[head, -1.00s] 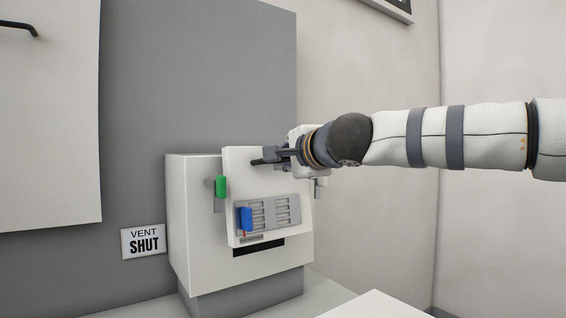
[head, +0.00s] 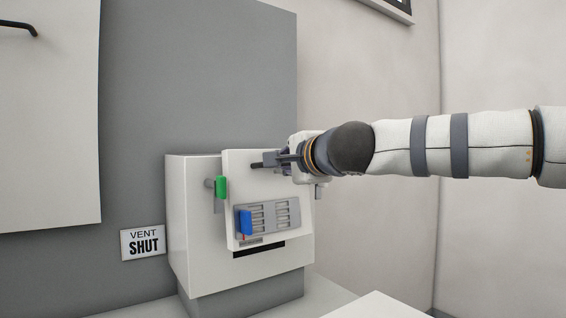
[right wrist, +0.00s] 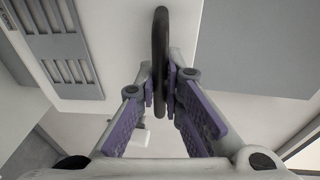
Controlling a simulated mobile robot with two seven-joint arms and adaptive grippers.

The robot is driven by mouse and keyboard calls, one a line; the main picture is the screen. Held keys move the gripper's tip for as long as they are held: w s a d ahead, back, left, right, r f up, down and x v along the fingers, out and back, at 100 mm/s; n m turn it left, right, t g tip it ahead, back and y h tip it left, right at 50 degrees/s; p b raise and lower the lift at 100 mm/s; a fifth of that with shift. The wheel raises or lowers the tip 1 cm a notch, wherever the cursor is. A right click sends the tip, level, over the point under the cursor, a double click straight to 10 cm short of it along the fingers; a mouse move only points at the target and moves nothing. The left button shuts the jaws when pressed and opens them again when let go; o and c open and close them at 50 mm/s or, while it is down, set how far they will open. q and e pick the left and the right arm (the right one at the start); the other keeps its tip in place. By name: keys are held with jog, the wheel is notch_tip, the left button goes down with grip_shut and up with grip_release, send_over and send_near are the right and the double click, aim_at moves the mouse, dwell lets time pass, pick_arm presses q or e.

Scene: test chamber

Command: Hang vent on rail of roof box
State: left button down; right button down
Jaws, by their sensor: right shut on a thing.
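The vent is a white panel (head: 265,180) with a grey slatted grille (head: 285,214) and a blue tab (head: 245,222). It is at the front of the white roof box (head: 195,240). A grey rail end (head: 208,184) shows left of the panel beside a green piece (head: 221,188); the panel hides the rail's middle. My right gripper (head: 282,161) is at the panel's upper part, shut on its dark handle. In the right wrist view the fingers (right wrist: 162,92) pinch the black handle (right wrist: 160,50), with the panel (right wrist: 110,35) behind. Whether the panel touches the rail cannot be told. My left gripper is not in view.
A sign (head: 143,242) reading "VENT SHUT" is left of the box on a grey wall panel (head: 200,80). A white door with a dark handle (head: 18,27) is at the far left. A dark slot (head: 259,249) shows below the panel. A white surface (head: 375,306) is at front right.

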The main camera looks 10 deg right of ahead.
aim_at(275, 181)
jog(key=shift+f+b, duration=0.3)
jog(key=shift+f, duration=1.25)
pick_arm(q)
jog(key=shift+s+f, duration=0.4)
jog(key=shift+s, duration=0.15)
pick_arm(e)
jog(key=shift+w, duration=0.1)
